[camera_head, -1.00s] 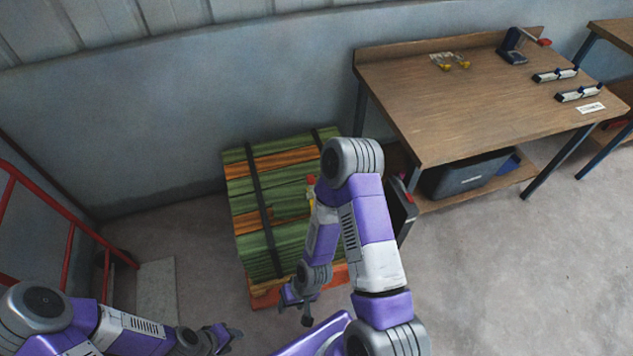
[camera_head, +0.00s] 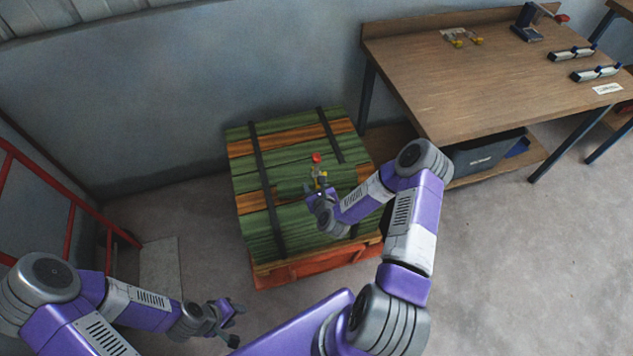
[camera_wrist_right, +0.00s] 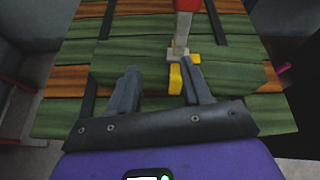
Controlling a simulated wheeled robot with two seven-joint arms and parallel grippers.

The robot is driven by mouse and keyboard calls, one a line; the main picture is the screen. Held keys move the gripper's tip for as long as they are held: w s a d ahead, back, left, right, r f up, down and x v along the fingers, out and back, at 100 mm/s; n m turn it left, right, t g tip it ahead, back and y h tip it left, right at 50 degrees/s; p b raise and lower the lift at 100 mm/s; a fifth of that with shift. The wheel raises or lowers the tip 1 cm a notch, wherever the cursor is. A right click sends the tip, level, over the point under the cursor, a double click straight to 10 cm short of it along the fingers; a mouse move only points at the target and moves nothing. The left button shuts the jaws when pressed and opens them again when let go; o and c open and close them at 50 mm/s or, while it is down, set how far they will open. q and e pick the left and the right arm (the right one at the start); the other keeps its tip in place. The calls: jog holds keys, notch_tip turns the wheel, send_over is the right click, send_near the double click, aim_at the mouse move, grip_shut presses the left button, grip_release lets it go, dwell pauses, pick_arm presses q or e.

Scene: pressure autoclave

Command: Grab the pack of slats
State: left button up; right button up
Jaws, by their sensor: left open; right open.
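A stack of green and orange slats (camera_head: 262,222) with two dark straps stands on the floor by the wall. On its top, a short green bundle (camera_head: 292,187) seems raised above the rest; it shows in the right wrist view (camera_wrist_right: 140,52). A tool with a red end and yellow parts (camera_head: 316,159) is at this bundle; in the right wrist view it (camera_wrist_right: 182,45) lies just beyond my right finger. My right gripper (camera_head: 318,196) is open over the stack, its fingers (camera_wrist_right: 160,68) empty; contact cannot be told. My left gripper (camera_head: 236,322) is open and empty, in front of the stack.
The stack rests on an orange-red base (camera_head: 310,266). A wooden workbench (camera_head: 480,85) stands to the right, with a dark bin (camera_head: 485,155) on its lower shelf. A red rail frame (camera_head: 70,215) is at the left.

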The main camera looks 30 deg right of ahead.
aim_at(317, 170)
jog(key=w+d+m+b, duration=0.1)
jog(key=w, duration=0.1)
jog(key=w+d+f+m+h, duration=0.1)
jog(key=w+d, duration=0.1)
jog(key=w+d+f+b, duration=0.1)
jog(key=w, duration=0.2)
jog(key=shift+d+f+m+b, duration=0.15)
jog(key=shift+d+m+b, duration=0.15)
jog(key=shift+d+m, duration=0.1)
grip_shut()
dwell(1.1)
jog(key=shift+w, duration=0.1)
